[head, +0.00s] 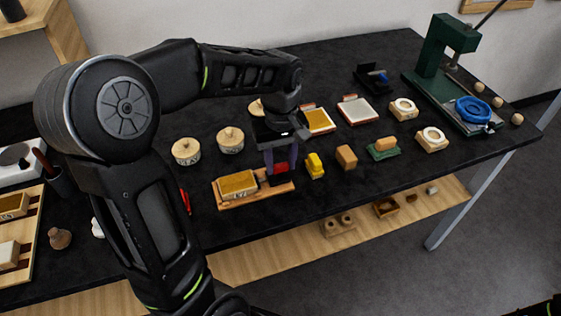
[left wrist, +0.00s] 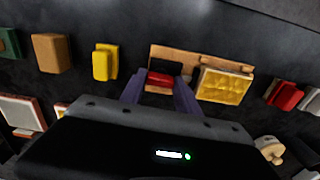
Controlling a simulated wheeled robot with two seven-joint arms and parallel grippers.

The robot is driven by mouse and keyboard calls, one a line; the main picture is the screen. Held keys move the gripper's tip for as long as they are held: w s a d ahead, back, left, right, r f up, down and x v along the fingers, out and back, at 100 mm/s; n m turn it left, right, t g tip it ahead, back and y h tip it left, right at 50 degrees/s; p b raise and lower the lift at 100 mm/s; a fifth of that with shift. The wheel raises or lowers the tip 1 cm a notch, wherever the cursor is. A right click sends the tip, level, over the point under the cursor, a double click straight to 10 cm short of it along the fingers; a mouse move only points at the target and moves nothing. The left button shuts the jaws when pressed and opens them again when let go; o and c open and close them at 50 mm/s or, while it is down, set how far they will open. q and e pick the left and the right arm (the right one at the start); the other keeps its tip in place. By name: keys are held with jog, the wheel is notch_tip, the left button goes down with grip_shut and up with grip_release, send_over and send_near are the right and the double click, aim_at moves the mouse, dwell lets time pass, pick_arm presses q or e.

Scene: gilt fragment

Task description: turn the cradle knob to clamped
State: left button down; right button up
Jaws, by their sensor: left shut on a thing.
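The wooden cradle (head: 228,204) lies near the front edge of the black table, with a gold-topped block (head: 238,184) on its left part. A red knob (head: 280,169) is on its right part. My left gripper (head: 281,166) points down over that end, its fingers shut on the red knob. In the left wrist view the red knob (left wrist: 160,78) shows between the two purple-grey fingertips (left wrist: 160,84). The gold block (left wrist: 224,85) sits beside the fingers there. The knob's lower part is hidden, and I cannot read its setting. My right gripper is out of view.
A yellow piece (head: 315,165) and a brown block (head: 346,156) stand close to the right of the cradle. Lidded round pots (head: 186,151) stand behind it. A green press (head: 440,65) with a blue ring (head: 473,109) stands at the far right.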

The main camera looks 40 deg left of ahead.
aim_at(281, 165)
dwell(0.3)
pick_arm(q)
jog(key=c, duration=0.9)
grip_release()
jog(key=shift+r, duration=0.15)
notch_tip(281, 165, up, 8)
jog(key=shift+f, duration=0.2)
jog(key=shift+f, duration=0.1)
